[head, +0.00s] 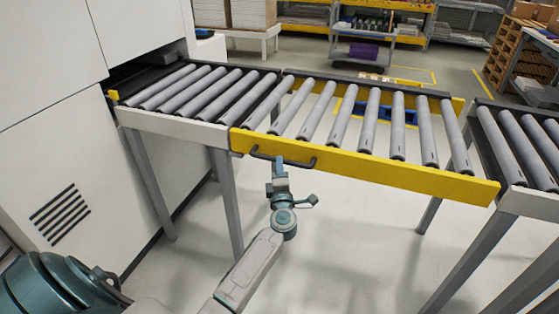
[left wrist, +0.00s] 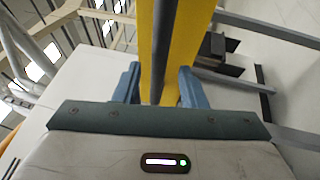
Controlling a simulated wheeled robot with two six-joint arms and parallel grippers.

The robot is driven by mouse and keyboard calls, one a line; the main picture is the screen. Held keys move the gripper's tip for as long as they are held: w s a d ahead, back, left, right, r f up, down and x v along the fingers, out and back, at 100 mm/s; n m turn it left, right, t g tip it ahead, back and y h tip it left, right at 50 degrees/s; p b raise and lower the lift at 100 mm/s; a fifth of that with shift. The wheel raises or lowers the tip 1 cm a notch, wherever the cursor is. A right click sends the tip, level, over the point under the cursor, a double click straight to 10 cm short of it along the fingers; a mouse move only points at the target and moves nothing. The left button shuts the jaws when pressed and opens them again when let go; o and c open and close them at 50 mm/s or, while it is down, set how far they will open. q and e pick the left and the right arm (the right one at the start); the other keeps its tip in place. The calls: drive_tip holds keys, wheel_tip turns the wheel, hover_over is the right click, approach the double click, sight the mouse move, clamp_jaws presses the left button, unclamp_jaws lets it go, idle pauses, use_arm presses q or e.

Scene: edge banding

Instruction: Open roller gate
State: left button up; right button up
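The roller gate is the conveyor section with a yellow front rail (head: 370,167) and several grey rollers, lying level between two fixed conveyor sections. A dark handle (head: 300,163) is mounted on the left part of the rail's front face. My left gripper (head: 280,172) is just below and in front of the handle. In the left wrist view, the two blue fingers (left wrist: 160,88) stand apart, with the dark handle bar (left wrist: 164,45) running between them in front of the yellow rail. I cannot tell whether they touch it. My right gripper is not in view.
A fixed roller section (head: 205,90) leads left into a white machine (head: 60,120). Another roller section (head: 518,145) stands at the right. Conveyor legs (head: 227,200) stand near my arm. The floor (head: 345,240) in front of the gate is clear.

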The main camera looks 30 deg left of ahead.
use_arm(q)
drive_tip(key=shift+x, duration=1.8)
drive_tip(key=shift+r, duration=0.1)
clamp_jaws()
